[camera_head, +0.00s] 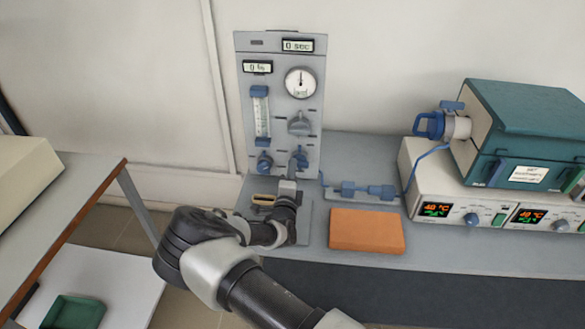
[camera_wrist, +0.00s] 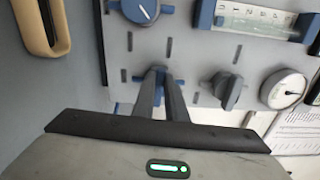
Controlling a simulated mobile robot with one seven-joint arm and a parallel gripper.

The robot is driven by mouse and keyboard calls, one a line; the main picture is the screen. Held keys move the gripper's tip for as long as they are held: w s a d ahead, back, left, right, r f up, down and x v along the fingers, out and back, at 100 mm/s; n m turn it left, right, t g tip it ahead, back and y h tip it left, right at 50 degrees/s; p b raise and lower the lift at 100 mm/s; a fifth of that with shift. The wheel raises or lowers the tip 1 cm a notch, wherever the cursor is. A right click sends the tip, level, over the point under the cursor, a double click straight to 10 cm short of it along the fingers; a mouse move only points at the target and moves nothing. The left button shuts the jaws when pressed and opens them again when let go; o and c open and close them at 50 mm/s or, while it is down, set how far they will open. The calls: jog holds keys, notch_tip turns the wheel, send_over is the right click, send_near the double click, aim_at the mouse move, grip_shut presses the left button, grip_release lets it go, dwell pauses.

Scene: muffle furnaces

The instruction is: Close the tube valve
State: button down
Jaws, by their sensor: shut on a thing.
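A grey control panel (camera_head: 282,75) stands upright against the wall, with several knobs. My gripper (camera_head: 294,178) reaches up to the blue knob (camera_head: 300,157) at the panel's lower right. In the wrist view my gripper (camera_wrist: 161,82) has its two fingers close together on this knob (camera_wrist: 153,72), whose blue edges show around the fingertips; most of it is hidden. A blue tube fitting (camera_head: 352,189) lies on a grey plate to the right, joined by a blue tube. My gripper is apart from it.
Another blue knob (camera_head: 263,162) and a grey knob (camera_head: 299,124) are close to my gripper. An orange brick (camera_head: 366,230) lies on the bench. The teal furnace (camera_head: 535,130) stands at right. A tan-rimmed handle (camera_wrist: 58,45) is near at upper left.

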jog(key=shift+f+n, duration=0.1)
jog(key=shift+n, duration=0.4)
jog(key=c, duration=1.8)
grip_release()
jog(key=shift+s, duration=0.1)
jog(key=s, duration=1.7)
jog(key=shift+s+a+p, duration=0.15)
jog(key=shift+a+p, duration=0.1)
jog(key=shift+p, duration=0.15)
